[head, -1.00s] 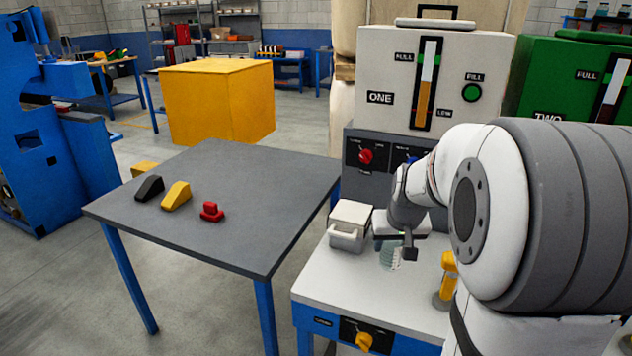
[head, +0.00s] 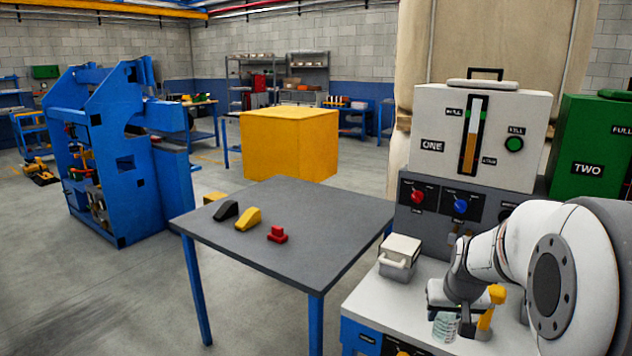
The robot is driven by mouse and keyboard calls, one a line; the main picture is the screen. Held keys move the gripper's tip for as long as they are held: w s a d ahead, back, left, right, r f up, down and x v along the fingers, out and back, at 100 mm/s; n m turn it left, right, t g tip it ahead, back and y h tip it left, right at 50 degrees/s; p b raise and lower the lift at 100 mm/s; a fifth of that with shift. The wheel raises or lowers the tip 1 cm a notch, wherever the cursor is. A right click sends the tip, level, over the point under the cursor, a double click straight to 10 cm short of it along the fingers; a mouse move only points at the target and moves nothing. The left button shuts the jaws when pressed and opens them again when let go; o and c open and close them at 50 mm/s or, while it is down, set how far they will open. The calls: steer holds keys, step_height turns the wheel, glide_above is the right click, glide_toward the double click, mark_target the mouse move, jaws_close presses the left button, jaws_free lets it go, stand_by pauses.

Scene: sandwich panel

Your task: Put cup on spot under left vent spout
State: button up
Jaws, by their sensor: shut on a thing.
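My gripper (head: 455,308) is low over the white counter (head: 385,312) at the lower right of the head view. It is shut on a clear, ribbed cup (head: 445,325), which hangs below the fingers and looks upright. I cannot tell whether the cup touches the counter. Behind stands the pale machine marked ONE (head: 490,125), above a dark panel with a red knob (head: 417,197) and a blue knob (head: 461,205). The vent spouts and the spot under the left one are not clearly visible; my arm covers part of that area.
A white box with a handle (head: 399,257) stands left of and behind the cup. A yellow-handled part (head: 490,308) is close on its right. The grey table (head: 330,225) at left holds black, yellow and red pieces. The counter's left front is clear.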

steer(key=w+a+f+n+p, duration=0.1)
steer(key=a+f+p, duration=0.8)
steer(key=a+f, duration=0.3)
steer(key=shift+a+f+n+y, duration=0.15)
steer(key=shift+a+n+y, duration=0.2)
steer(key=shift+n+y, duration=0.05)
